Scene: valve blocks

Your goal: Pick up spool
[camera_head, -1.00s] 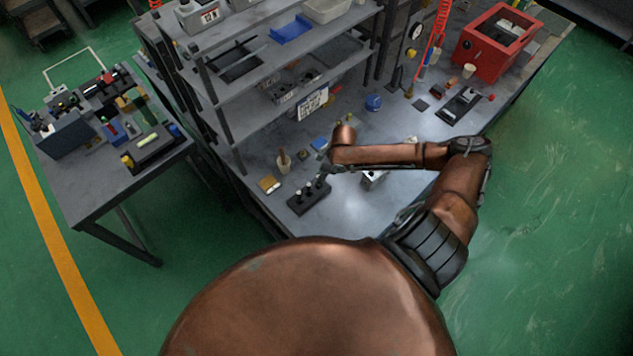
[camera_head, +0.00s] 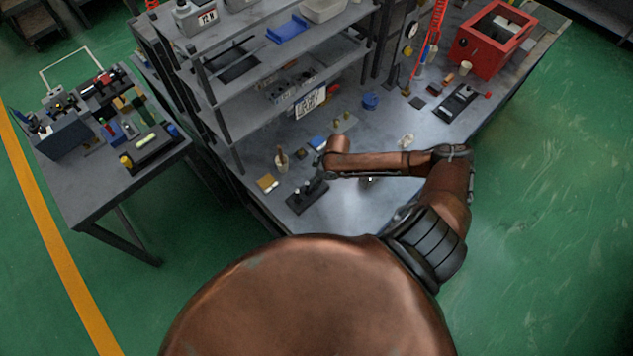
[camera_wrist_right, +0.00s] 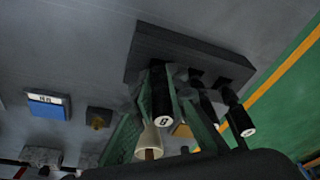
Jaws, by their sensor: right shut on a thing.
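A black spool (camera_wrist_right: 162,100) with a pale marked end stands between the green fingers of my right gripper (camera_wrist_right: 160,90), which is shut on it. Its far end is close to the dark rack block (camera_wrist_right: 190,48); I cannot tell whether it is still seated there. Two more black spools (camera_wrist_right: 208,106) (camera_wrist_right: 236,112) stand in the rack, to the right of the held one. In the head view the rack (camera_head: 305,199) lies on the bench just left of my right gripper (camera_head: 323,173), which is small and partly hidden by my wrist. My left gripper is not in view.
Blue (camera_head: 318,142) and small dark blocks lie behind. Shelves (camera_head: 250,75) rise at the back left. A red box (camera_head: 490,42) stands far right.

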